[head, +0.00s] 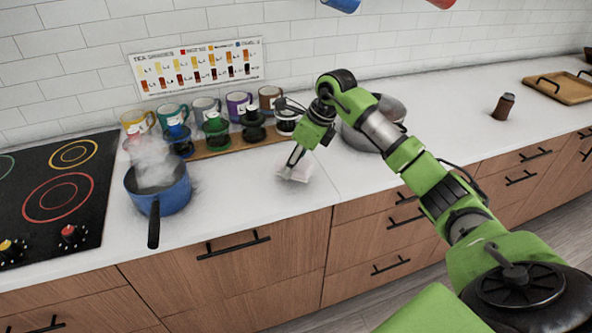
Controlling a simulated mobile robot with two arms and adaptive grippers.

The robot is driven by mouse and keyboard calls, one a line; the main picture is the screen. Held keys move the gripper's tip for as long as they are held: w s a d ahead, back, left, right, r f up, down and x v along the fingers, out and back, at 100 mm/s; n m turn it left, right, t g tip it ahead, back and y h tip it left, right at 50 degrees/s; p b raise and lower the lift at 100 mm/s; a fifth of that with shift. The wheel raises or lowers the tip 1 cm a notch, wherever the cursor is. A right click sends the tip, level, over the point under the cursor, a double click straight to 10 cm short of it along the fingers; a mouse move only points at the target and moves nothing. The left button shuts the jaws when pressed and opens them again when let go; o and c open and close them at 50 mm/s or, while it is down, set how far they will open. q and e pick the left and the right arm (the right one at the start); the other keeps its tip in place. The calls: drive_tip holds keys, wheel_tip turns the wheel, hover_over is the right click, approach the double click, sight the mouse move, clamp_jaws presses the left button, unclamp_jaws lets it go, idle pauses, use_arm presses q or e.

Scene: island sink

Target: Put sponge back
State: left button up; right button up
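My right gripper (295,156) points down over the counter behind the drawers, between the blue pot and a grey metal bowl. A small pale, pinkish-white block (297,172) is right at its fingertips, low at the counter surface. It may be the sponge, but it is too small and pale to be sure. I cannot tell whether the fingers are closed on it or only touch it. No other sponge shows. My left gripper is not in view.
A steaming blue pot (165,195) stands at the edge of the black cooktop (55,195). Several mugs and coffee drippers line the wall. The grey bowl (352,137) is partly behind my arm. A brown bottle (503,107) and wooden tray (562,88) are right. The counter between is clear.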

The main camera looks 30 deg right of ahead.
sight(296, 171)
drive_tip(key=f, duration=0.1)
drive_tip(key=f+p, duration=0.1)
drive_tip(key=f, duration=0.1)
drive_tip(key=shift+d+p, duration=0.3)
drive_tip(key=shift+d, duration=0.05)
drive_tip(key=shift+f, duration=0.5)
drive_tip(key=shift+f, duration=0.1)
drive_tip(key=o, duration=1.1)
